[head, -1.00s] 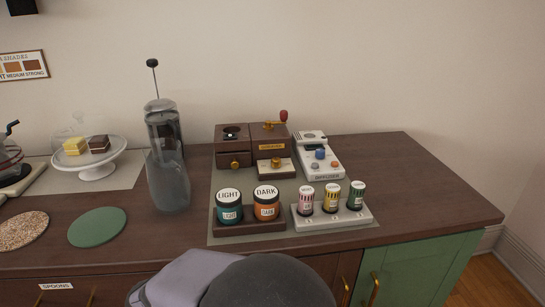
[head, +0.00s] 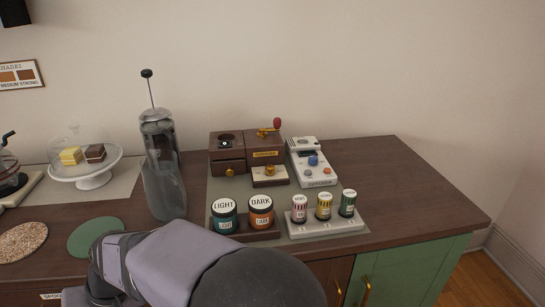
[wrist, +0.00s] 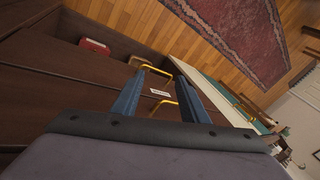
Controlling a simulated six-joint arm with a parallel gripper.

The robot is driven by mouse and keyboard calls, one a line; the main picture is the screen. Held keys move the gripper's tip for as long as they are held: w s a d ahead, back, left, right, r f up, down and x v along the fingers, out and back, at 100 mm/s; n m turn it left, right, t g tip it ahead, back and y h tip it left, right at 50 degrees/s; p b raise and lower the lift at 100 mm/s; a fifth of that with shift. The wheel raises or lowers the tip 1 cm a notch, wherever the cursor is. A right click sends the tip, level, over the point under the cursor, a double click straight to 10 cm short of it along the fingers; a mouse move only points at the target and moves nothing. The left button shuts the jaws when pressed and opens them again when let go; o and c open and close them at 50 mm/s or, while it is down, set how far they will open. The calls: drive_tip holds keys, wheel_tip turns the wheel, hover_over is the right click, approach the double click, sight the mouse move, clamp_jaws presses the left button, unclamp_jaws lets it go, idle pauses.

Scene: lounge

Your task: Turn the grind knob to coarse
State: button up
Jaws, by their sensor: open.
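The wooden grinder (head: 265,146) stands at the back of the counter, with a red-tipped brass crank on top. In front of it a small brass knob (head: 269,170) sits on a light plate. Another brass knob (head: 229,171) is on the front of the dark wooden box (head: 227,150) to its left. I cannot tell from the labels which knob sets the grind. My gripper (wrist: 158,98) is open and empty in the wrist view, with its two blue fingers apart and pointing toward drawer fronts with brass handles. In the head view only my arm shows, low at the front.
LIGHT (head: 224,216) and DARK (head: 261,212) jars and a tray (head: 326,229) with three small jars stand in front. A white device (head: 312,163) is at its right. The counter's right end is clear.

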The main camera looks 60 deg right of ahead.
drive_tip(key=w+a+r+m+t+y+p, duration=0.1)
drive_tip(key=w+r+m+t, duration=0.3)
drive_tip(key=r, duration=0.7)
drive_tip(key=w+a+r+n+t+y+p, duration=0.1)
drive_tip(key=w+r+y+p, duration=0.1)
drive_tip(key=w+r, duration=0.65)
drive_tip(key=w+a+r+m+t+y+p, duration=0.1)
drive_tip(key=w+r+m+t, duration=0.15)
drive_tip(key=r, duration=1.05)
drive_tip(key=s+d+f+n+h+b, duration=0.1)
drive_tip(key=d+h, duration=0.1)
drive_tip(key=d, duration=0.8)
drive_tip(key=s+d+f+n+h+b, duration=0.1)
drive_tip(key=d+f+n+h, duration=0.1)
drive_tip(key=d, duration=0.8)
drive_tip(key=s+d+f+n+h+b, duration=0.1)
drive_tip(key=d+n+h, duration=0.1)
drive_tip(key=d, duration=0.8)
drive_tip(key=shift+f, duration=0.25)
drive_tip(key=s+d+f+n+g+h+b, duration=0.15)
drive_tip(key=s+d+f, duration=0.25)
drive_tip(key=s+d, duration=0.65)
drive_tip(key=g+h+b, duration=0.1)
drive_tip(key=h+b, duration=0.1)
approach(270, 166)
drive_tip(key=shift+n, duration=0.3)
drive_tip(key=shift+x, duration=4.15)
drive_tip(key=shift+c, duration=0.6)
